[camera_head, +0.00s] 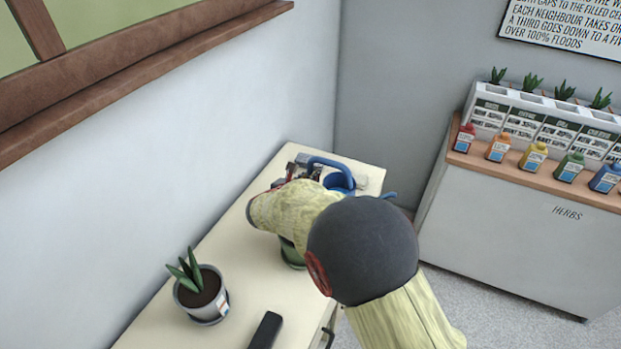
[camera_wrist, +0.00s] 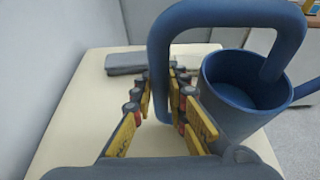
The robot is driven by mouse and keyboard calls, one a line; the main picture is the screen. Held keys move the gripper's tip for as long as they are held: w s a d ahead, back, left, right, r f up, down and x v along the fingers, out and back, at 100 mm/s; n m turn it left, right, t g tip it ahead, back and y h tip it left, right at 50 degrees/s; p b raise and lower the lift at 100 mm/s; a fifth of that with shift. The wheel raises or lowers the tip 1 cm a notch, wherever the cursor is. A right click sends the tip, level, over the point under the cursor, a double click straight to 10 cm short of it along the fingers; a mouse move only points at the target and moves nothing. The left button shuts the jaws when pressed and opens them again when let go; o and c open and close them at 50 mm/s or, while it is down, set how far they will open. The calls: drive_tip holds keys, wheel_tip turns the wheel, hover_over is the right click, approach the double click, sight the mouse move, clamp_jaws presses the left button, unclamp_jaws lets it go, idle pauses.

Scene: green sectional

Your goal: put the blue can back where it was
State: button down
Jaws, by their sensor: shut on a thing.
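The blue can (camera_head: 341,181) is a watering can with a big looped handle and a spout. In the head view it is at the far end of the cream table (camera_head: 255,283), partly behind my arm. The wrist view shows the can (camera_wrist: 235,115) upright at the right, its open top showing it empty. My gripper (camera_wrist: 163,88) is shut on the left upright of its handle, with a yellow-padded finger on each side. My gripper (camera_head: 298,168) is mostly hidden by my arm in the head view. I cannot tell whether the can's base touches the table.
A potted plant (camera_head: 200,292) and a dark oblong thing (camera_head: 266,330) are on the near table. A green pot (camera_head: 291,254) is partly under my arm. A grey flat thing (camera_wrist: 140,63) lies beyond my fingers. A herb cabinet (camera_head: 512,235) with colored bottles stands right.

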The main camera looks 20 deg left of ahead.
drive_tip(key=shift+f, duration=0.1)
drive_tip(key=c, duration=1.8)
unclamp_jaws()
drive_tip(key=shift+o, duration=0.2)
drive_tip(key=shift+s+r, duration=0.25)
drive_tip(key=shift+s, duration=0.05)
drive_tip(key=d+p+v, duration=0.1)
drive_tip(key=p+v, duration=0.2)
drive_tip(key=v, duration=0.8)
drive_tip(key=shift+s+a, duration=0.2)
drive_tip(key=shift+a, duration=0.3)
drive_tip(key=shift+r, duration=0.15)
